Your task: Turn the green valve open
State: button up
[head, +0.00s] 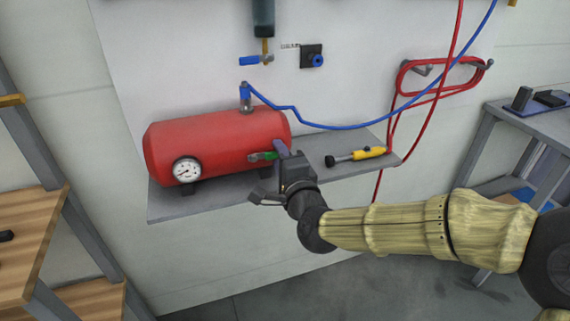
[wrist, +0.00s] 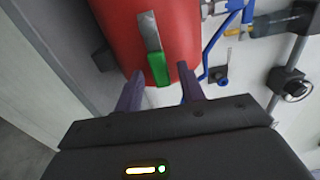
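The green valve handle (head: 266,156) is at the right end of the red tank (head: 215,142). In the wrist view the green handle (wrist: 158,69) is a short green grip on a grey metal lever (wrist: 149,30), lying in front of the red tank (wrist: 180,30). My gripper (wrist: 161,74) is open, with its two purple fingers apart on either side of the green grip's end. I see a gap on both sides and no clear contact. In the head view my gripper (head: 280,150) is at the tank's right end, and it hides part of that end.
The tank, with a pressure gauge (head: 187,170), stands on a grey shelf (head: 225,197). A yellow-and-black tool (head: 357,155) lies on the shelf to the right. A blue hose (head: 335,126) runs from the tank's top fitting. A blue-handled valve (head: 252,61) is on the wall above.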

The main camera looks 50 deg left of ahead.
jog(key=p+v, duration=0.1)
jog(key=v, duration=1.6)
jog(key=shift+d+p, duration=0.15)
jog(key=shift+p, duration=0.2)
jog(key=w+d+f+n+t+h, duration=0.2)
jog(key=w+d+f+n+h, duration=0.1)
jog(key=w+d+f+h, duration=0.95)
jog(key=d+f+g+h, duration=0.2)
jog(key=d, duration=1.4)
jog(key=d+f+g+h, duration=0.2)
jog(key=d+h, duration=0.1)
jog(key=d, duration=1.3)
notch_tip(320, 180, up, 27)
jog(key=d+p, duration=0.1)
jog(key=p, duration=2.5)
jog(key=shift+s+n+g+p, duration=0.2)
jog(key=shift+n+g+p, duration=0.1)
jog(key=shift+p, duration=0.1)
